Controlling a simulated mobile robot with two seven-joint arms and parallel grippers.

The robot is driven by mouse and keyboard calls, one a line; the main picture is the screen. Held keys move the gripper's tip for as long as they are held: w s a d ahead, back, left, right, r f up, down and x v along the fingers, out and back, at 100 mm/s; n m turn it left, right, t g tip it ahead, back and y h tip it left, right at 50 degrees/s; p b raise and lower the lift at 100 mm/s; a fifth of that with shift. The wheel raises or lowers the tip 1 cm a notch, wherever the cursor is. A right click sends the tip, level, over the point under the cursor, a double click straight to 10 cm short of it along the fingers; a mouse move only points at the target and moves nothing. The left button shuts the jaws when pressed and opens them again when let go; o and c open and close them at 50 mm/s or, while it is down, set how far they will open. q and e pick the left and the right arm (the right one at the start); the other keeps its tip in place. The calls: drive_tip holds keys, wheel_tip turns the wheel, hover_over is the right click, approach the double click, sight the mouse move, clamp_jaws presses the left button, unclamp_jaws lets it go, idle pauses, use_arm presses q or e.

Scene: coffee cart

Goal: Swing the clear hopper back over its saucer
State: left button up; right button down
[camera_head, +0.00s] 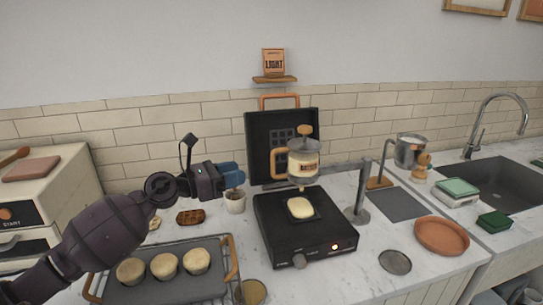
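The clear hopper (303,165) is a see-through jar with a label, a wooden knob on top and a wooden side handle. It hangs on a metal arm from a post (356,213) and is over a black burner (285,237), above a pale square piece (300,208). A terracotta saucer (442,236) lies on the counter to the right of the post and looks empty. My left gripper (236,175), with blue fingertips, is left of the hopper and apart from its handle. Its finger gap is not clear. My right gripper is not in view.
A tray (150,289) with several round cakes is at front left. A metal disc (395,262) lies near the saucer. A metal jug (409,150) and a grey mat (397,204) are behind it. The sink (500,185) is at right.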

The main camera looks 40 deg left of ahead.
sight(273, 173)
use_arm(q)
drive_tip(key=shift+p+x, duration=1)
drive_tip(key=shift+x, duration=4.5)
drive_tip(key=shift+a, duration=0.15)
clamp_jaws()
